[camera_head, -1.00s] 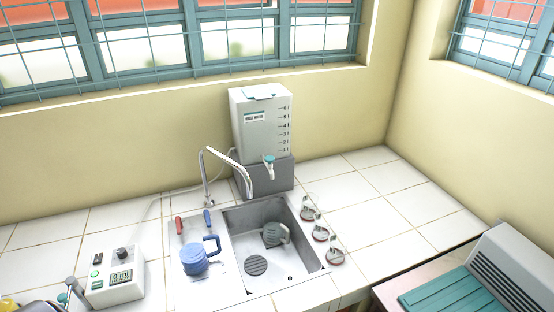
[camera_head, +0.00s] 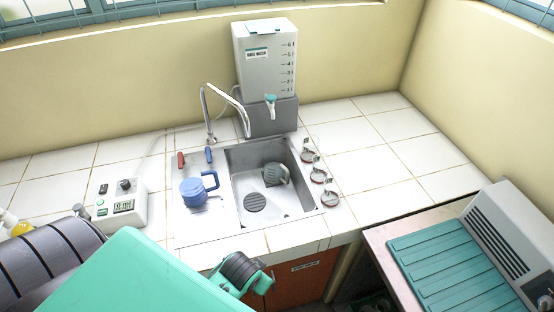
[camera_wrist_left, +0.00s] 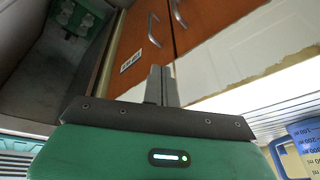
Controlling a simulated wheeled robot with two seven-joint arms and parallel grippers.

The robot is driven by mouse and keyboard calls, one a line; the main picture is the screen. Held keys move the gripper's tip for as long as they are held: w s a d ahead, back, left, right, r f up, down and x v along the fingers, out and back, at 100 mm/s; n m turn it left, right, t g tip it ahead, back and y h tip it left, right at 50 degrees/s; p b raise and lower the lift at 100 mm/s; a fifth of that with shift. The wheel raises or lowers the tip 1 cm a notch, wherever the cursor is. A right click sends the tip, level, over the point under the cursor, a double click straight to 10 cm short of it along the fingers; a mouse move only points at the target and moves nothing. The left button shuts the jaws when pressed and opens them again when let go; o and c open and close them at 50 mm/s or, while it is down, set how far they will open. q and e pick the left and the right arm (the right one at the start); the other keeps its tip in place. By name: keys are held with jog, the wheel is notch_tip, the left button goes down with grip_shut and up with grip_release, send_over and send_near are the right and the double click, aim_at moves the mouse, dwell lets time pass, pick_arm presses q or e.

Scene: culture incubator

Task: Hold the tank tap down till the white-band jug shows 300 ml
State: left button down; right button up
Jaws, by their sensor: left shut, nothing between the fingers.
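The white water tank (camera_head: 262,60) stands on a grey block behind the sink. Its teal-topped tap (camera_head: 271,101) points down over the sink's back edge. A grey-green jug (camera_head: 276,174) is in the sink, below the tap and slightly forward of it. A blue jug (camera_head: 194,193) stands on the drainboard left of the sink. I cannot make out a white band on either jug. In the left wrist view, my left gripper (camera_wrist_left: 162,72) is shut and empty in front of the cabinet, away from the tap. My right gripper is out of view.
A curved faucet (camera_head: 222,100) rises behind the sink. Several small round metal items (camera_head: 317,175) line its right edge. A white box with a small display (camera_head: 122,207) stands on the left. A brown cabinet (camera_head: 300,283) is below the counter. The right counter is clear.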

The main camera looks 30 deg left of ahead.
pick_arm(q)
jog(key=w+a+r+n+t+y, duration=0.1)
jog(key=w+r, duration=0.1)
jog(key=w, duration=0.2)
jog(key=w+a+r+n+t+y, duration=0.1)
jog(key=w+a+r, duration=0.1)
jog(key=w, duration=0.3)
jog(key=w+a+r+n, duration=0.1)
jog(key=w+a+r, duration=0.1)
jog(key=w+r, duration=0.2)
jog(key=shift+w+r+t+y, duration=0.25)
jog(key=shift+t+y, duration=0.15)
jog(key=w+a+r+n+t+y, duration=0.2)
jog(key=w+a+r+n+y, duration=0.2)
jog(key=w+r, duration=0.8)
jog(key=w+a+r+n+t+y, duration=0.1)
jog(key=w+a+r+n+y, duration=0.2)
jog(key=w+r, duration=0.9)
jog(key=shift+a+r+n+t+y, duration=0.4)
jog(key=shift+a+r, duration=0.55)
jog(key=shift+a, duration=0.05)
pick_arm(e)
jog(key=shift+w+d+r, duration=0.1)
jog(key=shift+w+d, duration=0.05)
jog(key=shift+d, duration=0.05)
